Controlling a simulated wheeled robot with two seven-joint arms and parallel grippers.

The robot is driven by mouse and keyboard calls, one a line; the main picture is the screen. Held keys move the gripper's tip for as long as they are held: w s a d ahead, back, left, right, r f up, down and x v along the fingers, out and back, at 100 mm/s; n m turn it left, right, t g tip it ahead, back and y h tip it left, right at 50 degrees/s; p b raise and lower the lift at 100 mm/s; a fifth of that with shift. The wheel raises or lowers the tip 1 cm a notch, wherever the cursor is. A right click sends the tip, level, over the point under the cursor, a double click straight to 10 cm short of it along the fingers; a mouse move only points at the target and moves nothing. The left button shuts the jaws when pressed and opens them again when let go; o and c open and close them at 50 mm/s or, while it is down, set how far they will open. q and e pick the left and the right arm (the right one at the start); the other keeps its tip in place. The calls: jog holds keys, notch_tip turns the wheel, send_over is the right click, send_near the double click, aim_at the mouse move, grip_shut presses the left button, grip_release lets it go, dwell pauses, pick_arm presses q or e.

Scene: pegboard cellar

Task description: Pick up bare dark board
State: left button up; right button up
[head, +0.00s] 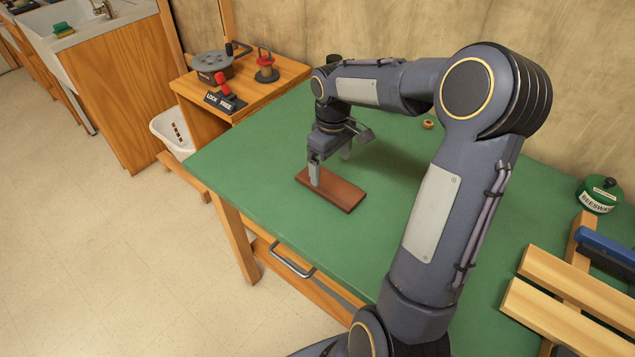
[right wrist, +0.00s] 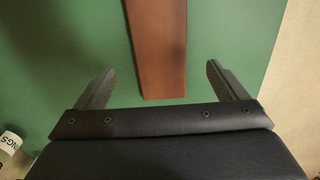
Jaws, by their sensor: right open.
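The bare dark board (head: 340,194) is a reddish-brown rectangular plank lying flat on the green bench top. It also shows in the right wrist view (right wrist: 158,45), with its near end between the two fingers and its far end cut off by the frame's top edge. My right gripper (head: 330,172) is open above the board's far-left part, pointing down, with a finger on either side of it. In the right wrist view the gripper (right wrist: 157,88) has clear gaps between both fingers and the board. My left gripper is not in view.
The green bench top (head: 270,230) is clear around the board. A small side table (head: 290,72) with a lock-and-free lever device stands at the back left. A beeswax tin (head: 599,195) and wooden slats (head: 560,318) are at the right. A white basket (head: 172,132) stands on the floor.

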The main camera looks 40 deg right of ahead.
aim_at(329, 183)
jog(key=f, duration=0.6)
jog(key=shift+w, duration=0.2)
jog(key=c, duration=1.1)
jog(key=shift+c, duration=0.2)
jog(key=shift+r, duration=0.15)
